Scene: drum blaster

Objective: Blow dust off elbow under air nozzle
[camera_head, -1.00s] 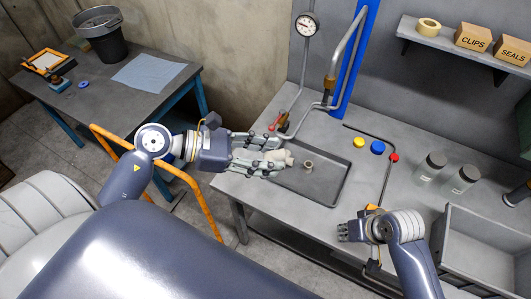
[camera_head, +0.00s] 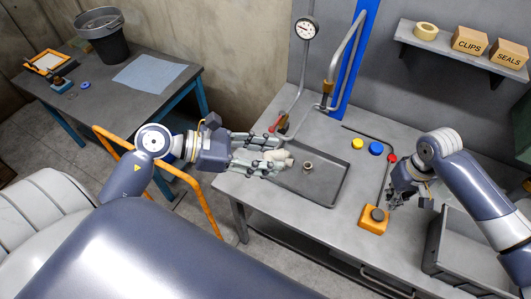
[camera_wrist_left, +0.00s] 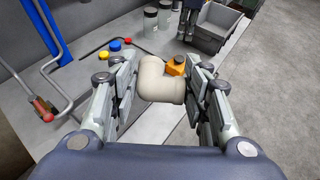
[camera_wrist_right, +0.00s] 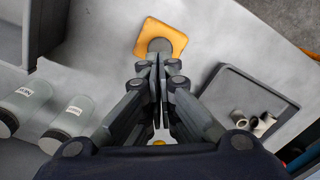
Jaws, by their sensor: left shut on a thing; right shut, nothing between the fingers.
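The pale beige elbow (camera_head: 279,156) is between the fingers of my left gripper (camera_head: 262,157), above the left part of the grey tray (camera_head: 325,199). The left wrist view shows the elbow (camera_wrist_left: 162,81) between both fingers. The air nozzle (camera_head: 328,88), a brass-coloured end on a bent grey pipe, points down behind the tray, apart from the elbow. My right gripper (camera_head: 394,204) is shut and empty beside an orange box (camera_head: 372,226) with a dark round button (camera_head: 377,213). In the right wrist view its fingertips (camera_wrist_right: 158,60) appear close to the button; contact is unclear.
A red-handled valve (camera_head: 282,122) and a gauge (camera_head: 306,28) are on the pipework. Yellow, blue and red round pieces lie behind the orange box. A grey bin (camera_head: 452,240) stands at right. Jars (camera_wrist_right: 68,118) show in the right wrist view.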

